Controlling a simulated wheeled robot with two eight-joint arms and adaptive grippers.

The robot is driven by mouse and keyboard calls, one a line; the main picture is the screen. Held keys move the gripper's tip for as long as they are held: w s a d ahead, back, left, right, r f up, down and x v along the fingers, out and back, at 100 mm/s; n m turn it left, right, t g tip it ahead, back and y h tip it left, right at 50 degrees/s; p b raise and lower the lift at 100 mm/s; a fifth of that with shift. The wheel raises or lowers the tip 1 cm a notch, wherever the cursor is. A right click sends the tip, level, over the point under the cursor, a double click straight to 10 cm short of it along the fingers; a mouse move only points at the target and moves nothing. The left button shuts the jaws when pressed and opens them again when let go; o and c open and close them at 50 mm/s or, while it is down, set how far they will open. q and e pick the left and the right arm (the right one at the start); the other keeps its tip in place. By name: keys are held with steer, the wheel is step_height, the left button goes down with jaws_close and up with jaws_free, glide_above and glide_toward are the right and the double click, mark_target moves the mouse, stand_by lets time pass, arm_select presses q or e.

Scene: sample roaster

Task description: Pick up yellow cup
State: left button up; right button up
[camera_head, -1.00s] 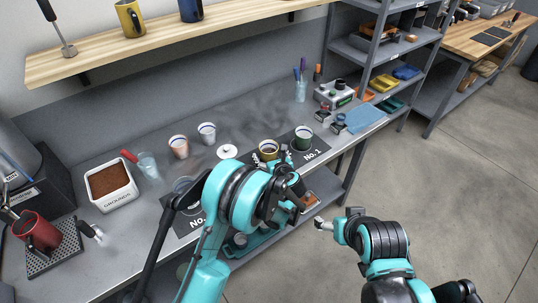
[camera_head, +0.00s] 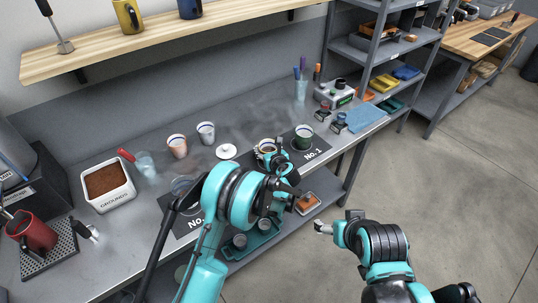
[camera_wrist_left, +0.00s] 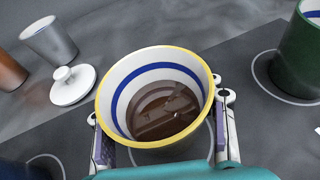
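A cup with a yellow rim (camera_head: 266,143), white inside with a blue band, stands on a dark mat on the counter. In the left wrist view the cup (camera_wrist_left: 150,62) holds dark brown liquid and fills the middle. My left gripper (camera_wrist_left: 163,150) has one finger on each side of the cup, with a narrow gap showing beside it at right; it looks open. In the head view the gripper (camera_head: 272,162) is at the cup's near side, partly hidden by my arm. My right gripper (camera_head: 322,228) is over the floor, away from the counter; its opening is unclear.
A green cup (camera_head: 303,137) stands close at right. A yellow mug (camera_head: 130,16) and a blue mug (camera_head: 190,8) stand on the wooden shelf.

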arm_select(q)
steer(key=shift+c, duration=0.6)
steer(key=shift+r+p, duration=0.55)
steer(key=shift+r, duration=0.6)
steer(key=shift+r+p, duration=0.45)
steer(key=shift+r, duration=0.5)
steer(key=w+d+r+p, duration=0.2)
steer(key=d+r, duration=0.4)
steer(key=d, duration=0.5)
steer(key=shift+w+d+r+p, duration=0.15)
steer(key=shift+r+p, duration=0.2)
steer(key=shift+p, duration=0.25)
arm_select(e)
steer(key=shift+r, duration=2.6)
